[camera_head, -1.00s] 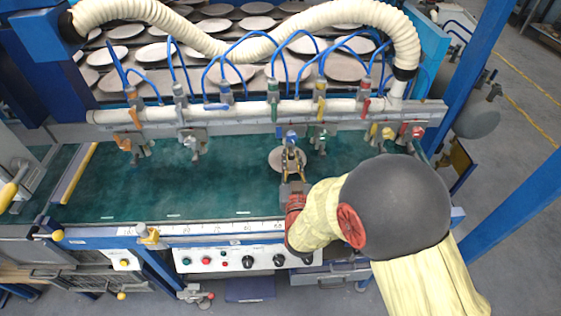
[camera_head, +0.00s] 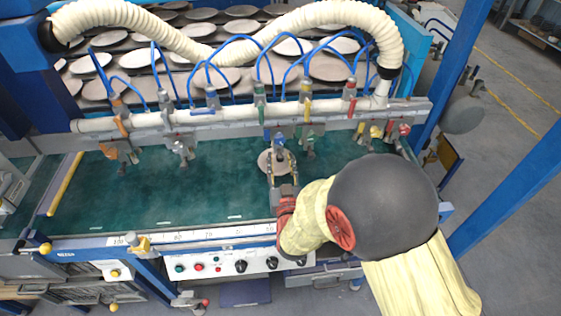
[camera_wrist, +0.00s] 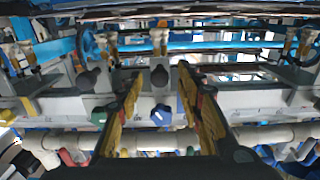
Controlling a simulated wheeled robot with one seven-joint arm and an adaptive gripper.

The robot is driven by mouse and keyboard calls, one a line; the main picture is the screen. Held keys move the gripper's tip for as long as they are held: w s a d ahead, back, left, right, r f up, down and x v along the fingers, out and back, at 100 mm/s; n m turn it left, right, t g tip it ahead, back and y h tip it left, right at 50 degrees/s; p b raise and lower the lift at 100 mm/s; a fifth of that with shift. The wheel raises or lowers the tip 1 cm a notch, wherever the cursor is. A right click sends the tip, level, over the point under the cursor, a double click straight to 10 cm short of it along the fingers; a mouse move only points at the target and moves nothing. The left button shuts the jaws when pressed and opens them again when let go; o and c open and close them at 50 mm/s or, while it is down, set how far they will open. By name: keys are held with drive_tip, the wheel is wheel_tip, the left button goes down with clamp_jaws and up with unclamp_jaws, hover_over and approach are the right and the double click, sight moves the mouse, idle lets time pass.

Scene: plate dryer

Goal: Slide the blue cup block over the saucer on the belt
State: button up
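The blue cup block (camera_head: 279,142) hangs from the rail above the green belt (camera_head: 215,190), right of the middle in the head view. Its blue knob (camera_wrist: 161,115) shows between the fingers in the wrist view. The round grey-brown saucer (camera_head: 264,161) lies on the belt below the block and is partly hidden by my gripper. My gripper (camera_head: 282,156) points at the rail over the saucer. Its yellow fingers are spread apart to either side of the blue knob in the wrist view (camera_wrist: 162,100). I cannot tell if either finger touches the block.
A green block (camera_head: 308,146) hangs close to the right, with yellow and red blocks (camera_head: 390,131) beyond it. White (camera_head: 181,147) and orange blocks (camera_head: 119,152) hang to the left. A white pipe (camera_head: 235,115) with blue hoses runs above.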

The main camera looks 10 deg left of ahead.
drive_tip(key=v, duration=1.1)
drive_tip(key=shift+s, duration=0.3)
drive_tip(key=shift+d+f, duration=0.1)
drive_tip(key=shift+d, duration=0.05)
